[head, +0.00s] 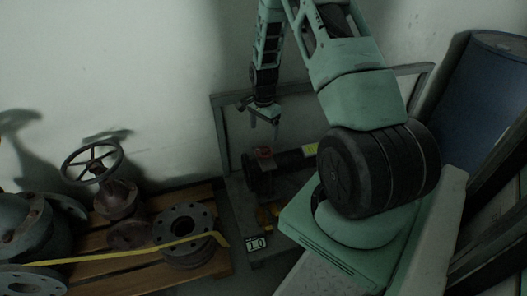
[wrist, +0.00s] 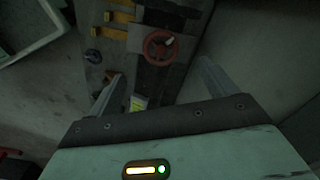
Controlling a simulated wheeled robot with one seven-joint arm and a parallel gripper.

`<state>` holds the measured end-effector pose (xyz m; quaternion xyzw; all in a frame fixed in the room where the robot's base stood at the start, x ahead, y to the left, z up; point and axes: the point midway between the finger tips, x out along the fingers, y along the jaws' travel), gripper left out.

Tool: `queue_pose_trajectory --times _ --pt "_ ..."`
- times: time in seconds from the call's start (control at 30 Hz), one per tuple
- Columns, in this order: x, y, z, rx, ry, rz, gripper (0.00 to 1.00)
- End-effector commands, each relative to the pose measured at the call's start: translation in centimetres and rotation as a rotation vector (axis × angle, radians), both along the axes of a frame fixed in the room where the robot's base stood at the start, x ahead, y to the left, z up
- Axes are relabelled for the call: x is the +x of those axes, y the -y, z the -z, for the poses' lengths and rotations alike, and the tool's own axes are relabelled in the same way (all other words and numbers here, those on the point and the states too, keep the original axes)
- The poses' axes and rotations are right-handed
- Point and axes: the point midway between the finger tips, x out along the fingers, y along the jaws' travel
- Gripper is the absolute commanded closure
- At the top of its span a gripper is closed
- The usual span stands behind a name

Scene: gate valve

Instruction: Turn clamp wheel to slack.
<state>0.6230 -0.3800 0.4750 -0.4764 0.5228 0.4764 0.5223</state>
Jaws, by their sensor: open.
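The clamp wheel (wrist: 160,47), a small red spoked handwheel with a pale mark on its upper right, sits on a dark clamp body in the wrist view. In the head view a small red part (head: 264,152), which looks like the same wheel, shows on top of the dark fixture. My gripper (head: 264,122) points down above the fixture, apart from the wheel. In the wrist view my gripper (wrist: 163,82) is open and empty, its fingers spread wide, with the wheel beyond the fingertips.
A larger rusty handwheel valve (head: 92,162) and a round flange (head: 184,232) stand on a wooden pallet (head: 215,265) at left, crossed by a yellow strap. A grey metal frame (head: 218,140) stands behind the fixture. A blue drum (head: 480,85) is at right.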

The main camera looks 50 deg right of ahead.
Motion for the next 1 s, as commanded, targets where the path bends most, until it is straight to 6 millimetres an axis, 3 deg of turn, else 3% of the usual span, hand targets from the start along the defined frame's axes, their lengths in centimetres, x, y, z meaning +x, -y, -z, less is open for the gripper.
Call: queue_pose_trajectory --times 0.1,0.4,0.6,0.9,1.0 --pt "-0.1 -0.1 3.1 0.002 -0.002 0.001 0.16" --pt "0.0 0.0 8.0 0.001 0.000 0.000 0.16" --pt "0.0 0.0 9.2 0.000 0.001 0.000 0.16" --pt "0.0 0.0 9.2 0.000 0.001 0.000 0.16" --pt "0.0 0.0 9.2 0.000 0.001 0.000 0.44"
